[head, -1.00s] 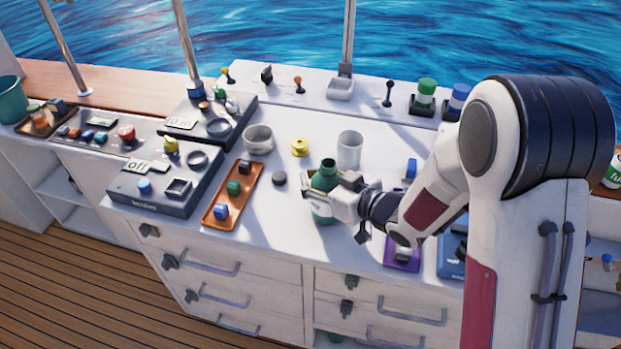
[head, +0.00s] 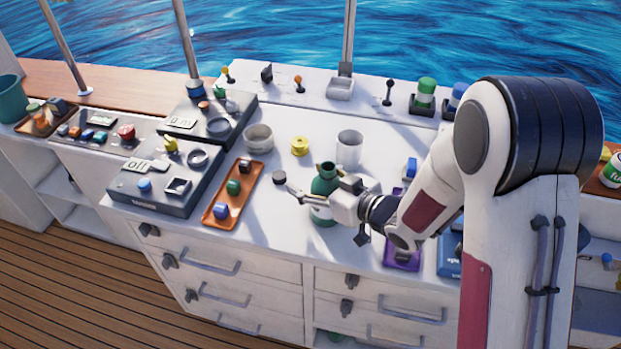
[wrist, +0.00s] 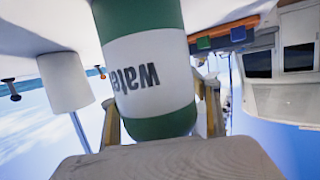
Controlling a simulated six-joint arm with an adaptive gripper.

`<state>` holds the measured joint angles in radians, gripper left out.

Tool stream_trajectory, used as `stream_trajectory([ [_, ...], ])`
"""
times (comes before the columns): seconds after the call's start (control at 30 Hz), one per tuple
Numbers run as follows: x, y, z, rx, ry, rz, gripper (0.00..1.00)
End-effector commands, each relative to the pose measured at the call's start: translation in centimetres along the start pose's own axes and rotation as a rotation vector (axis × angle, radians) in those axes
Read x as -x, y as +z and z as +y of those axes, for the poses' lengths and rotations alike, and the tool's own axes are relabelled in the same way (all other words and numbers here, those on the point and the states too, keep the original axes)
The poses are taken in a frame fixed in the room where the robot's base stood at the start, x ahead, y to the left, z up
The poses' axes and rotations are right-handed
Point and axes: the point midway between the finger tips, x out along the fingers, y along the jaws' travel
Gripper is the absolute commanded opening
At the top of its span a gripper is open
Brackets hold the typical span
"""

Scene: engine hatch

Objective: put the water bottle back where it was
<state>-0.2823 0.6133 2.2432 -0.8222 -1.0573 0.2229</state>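The green water bottle (head: 324,181) stands upright on the white counter, its white label partly hidden by my gripper in the head view. In the wrist view the bottle (wrist: 150,70) fills the middle, with its "water" label upside down. My gripper (head: 302,198) is low at the bottle, with a finger reaching out to the left past it. In the wrist view my two fingers (wrist: 162,112) lie on either side of the bottle, spread, with a narrow gap on the right. Whether the left finger touches it I cannot tell.
An orange tray (head: 222,212) with small blocks is further left. A yellow spool (head: 300,146) and metal bowl (head: 258,137) stand behind. A purple pad (head: 402,254) lies right.

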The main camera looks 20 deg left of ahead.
Motion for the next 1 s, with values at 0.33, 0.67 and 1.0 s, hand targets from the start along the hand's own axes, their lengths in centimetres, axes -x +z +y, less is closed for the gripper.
stream_trajectory([
  [0.33,0.4,-0.3,0.1,-0.001,0.001,0.0,0.6],
  [0.67,4.2,-0.3,0.1,0.0,0.004,0.001,0.6],
  [1.0,9.0,-0.3,0.1,-0.001,0.003,0.0,0.6],
])
